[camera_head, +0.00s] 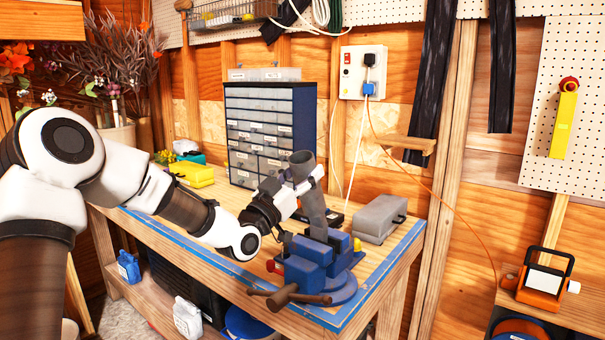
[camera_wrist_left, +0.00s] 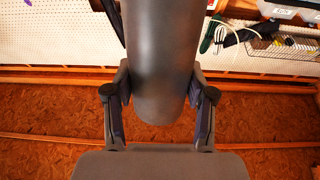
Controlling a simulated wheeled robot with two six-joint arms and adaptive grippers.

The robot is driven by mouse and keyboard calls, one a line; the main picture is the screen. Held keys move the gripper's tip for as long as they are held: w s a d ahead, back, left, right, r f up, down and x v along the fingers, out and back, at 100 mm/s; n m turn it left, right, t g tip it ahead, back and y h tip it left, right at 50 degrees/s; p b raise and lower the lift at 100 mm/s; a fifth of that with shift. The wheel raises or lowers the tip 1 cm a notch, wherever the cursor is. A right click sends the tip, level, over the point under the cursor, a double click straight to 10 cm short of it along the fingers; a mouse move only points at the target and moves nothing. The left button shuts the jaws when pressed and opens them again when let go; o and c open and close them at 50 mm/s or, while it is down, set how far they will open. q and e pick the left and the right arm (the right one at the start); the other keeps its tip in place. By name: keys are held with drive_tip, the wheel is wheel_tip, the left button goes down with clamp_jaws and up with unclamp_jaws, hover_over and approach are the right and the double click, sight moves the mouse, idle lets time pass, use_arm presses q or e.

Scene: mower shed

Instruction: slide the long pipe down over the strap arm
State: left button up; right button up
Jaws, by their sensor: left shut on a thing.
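The long pipe (camera_head: 315,208) is a dark grey tube standing nearly upright, leaning a little, above the blue vise (camera_head: 307,262) on the workbench. My left gripper (camera_head: 304,186) is shut around the upper part of the pipe, just below its top rim. In the left wrist view the grey pipe (camera_wrist_left: 162,60) runs between the two fingers of my left gripper (camera_wrist_left: 160,100). The pipe's lower end is at the vise jaws. I cannot make out the strap arm, nor whether the pipe is around it. My right gripper is not in view.
The wooden workbench (camera_head: 222,262) has a blue front edge. A grey box (camera_head: 380,218) lies right of the vise. A blue drawer cabinet (camera_head: 271,130) and a yellow case (camera_head: 192,174) stand behind. An orange lamp (camera_head: 543,281) stands at the far right.

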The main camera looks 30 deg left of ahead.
use_arm(q)
drive_tip(key=shift+w+f+b, duration=0.25)
drive_tip(key=shift+f+b, duration=0.35)
drive_tip(key=shift+f, duration=0.1)
drive_tip(key=shift+w+f+b, duration=0.3)
drive_tip(key=shift+f+b, duration=0.35)
drive_tip(key=shift+f, duration=0.05)
drive_tip(key=shift+w+f+b, duration=0.25)
drive_tip(key=shift+f+b, duration=0.35)
drive_tip(key=shift+f, duration=0.1)
drive_tip(key=o, duration=1.4)
drive_tip(key=v, duration=1.2)
drive_tip(key=shift+d, duration=0.1)
